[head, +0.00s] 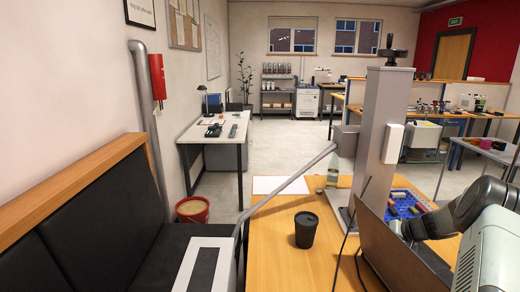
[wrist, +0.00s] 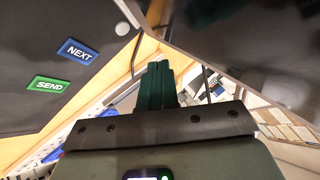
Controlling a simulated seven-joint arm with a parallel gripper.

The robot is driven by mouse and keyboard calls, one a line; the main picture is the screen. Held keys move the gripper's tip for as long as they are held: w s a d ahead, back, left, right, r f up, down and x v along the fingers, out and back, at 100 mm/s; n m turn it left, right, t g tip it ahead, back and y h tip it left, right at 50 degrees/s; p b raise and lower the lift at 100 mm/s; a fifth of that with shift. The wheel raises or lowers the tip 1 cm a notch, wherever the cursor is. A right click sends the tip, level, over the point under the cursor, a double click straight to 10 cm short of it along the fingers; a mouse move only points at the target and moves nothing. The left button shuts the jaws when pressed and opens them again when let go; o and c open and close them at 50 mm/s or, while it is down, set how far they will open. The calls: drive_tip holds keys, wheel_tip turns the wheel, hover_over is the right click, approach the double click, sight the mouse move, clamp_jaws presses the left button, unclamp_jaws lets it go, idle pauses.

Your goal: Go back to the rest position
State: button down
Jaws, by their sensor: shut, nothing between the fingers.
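My gripper (wrist: 159,70) shows in the wrist view with its dark green fingers together and nothing between them. In that view a dark screen with a blue NEXT button (wrist: 77,51) and a green SEND button (wrist: 48,85) lies to the left of the fingers. The fingers appear apart from the screen. In the head view my arm comes in from the right edge, behind the dark laptop-like panel (head: 395,252). The fingertips cannot be made out there.
A wooden table (head: 275,235) carries a black cup (head: 306,230), a clear bottle (head: 333,170) and a tall grey column (head: 383,130). A blue tray (head: 408,200) with small coloured pieces sits beside the column, close to my arm. A black bench (head: 100,235) stands at left.

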drive_tip(key=shift+r, duration=0.65)
